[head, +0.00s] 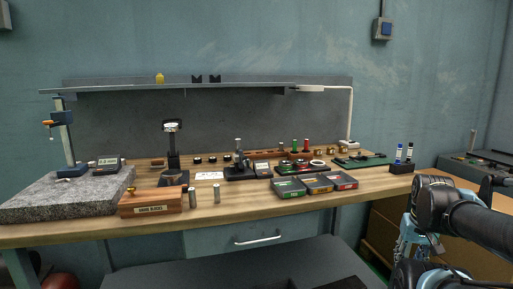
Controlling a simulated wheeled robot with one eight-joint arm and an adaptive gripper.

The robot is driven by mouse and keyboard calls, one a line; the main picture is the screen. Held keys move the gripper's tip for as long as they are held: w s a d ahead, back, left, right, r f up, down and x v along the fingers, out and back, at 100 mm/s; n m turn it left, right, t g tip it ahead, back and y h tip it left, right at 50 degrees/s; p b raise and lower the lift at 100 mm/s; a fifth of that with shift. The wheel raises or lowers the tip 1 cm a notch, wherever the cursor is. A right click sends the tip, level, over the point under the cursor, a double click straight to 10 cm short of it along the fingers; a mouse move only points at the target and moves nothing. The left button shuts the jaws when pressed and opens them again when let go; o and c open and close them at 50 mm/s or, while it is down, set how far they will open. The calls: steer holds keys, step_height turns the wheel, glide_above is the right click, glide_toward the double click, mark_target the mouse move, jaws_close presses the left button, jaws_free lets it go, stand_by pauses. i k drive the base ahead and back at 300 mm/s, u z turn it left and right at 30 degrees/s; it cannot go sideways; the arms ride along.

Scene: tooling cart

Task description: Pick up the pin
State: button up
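Two small metallic cylinders stand upright near the front edge of the workbench, just right of the wooden gauge block box (152,203). One pin-like cylinder (193,198) is close beside the box; the other (217,193) is slightly to its right. Which of them is the pin I cannot tell. My arm is at the lower right, in front of the bench's right end. What seems to be my gripper (407,240), with light blue parts, hangs below the black joint, far right of the cylinders. Its fingertips are not clear, and I see nothing held.
A granite plate (62,196) fills the bench's left end. Green, orange and red-labelled boxes (288,187) sit at front centre. Gauges and stands crowd the back under a shelf (190,88). Bare wood (240,198) lies right of the cylinders. A drawer handle (257,239) projects below.

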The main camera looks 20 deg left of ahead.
mark_target(238, 140)
steer(key=k, duration=1.5)
steer(key=u, duration=0.7)
steer(key=i, duration=0.95)
steer(key=z, duration=0.05)
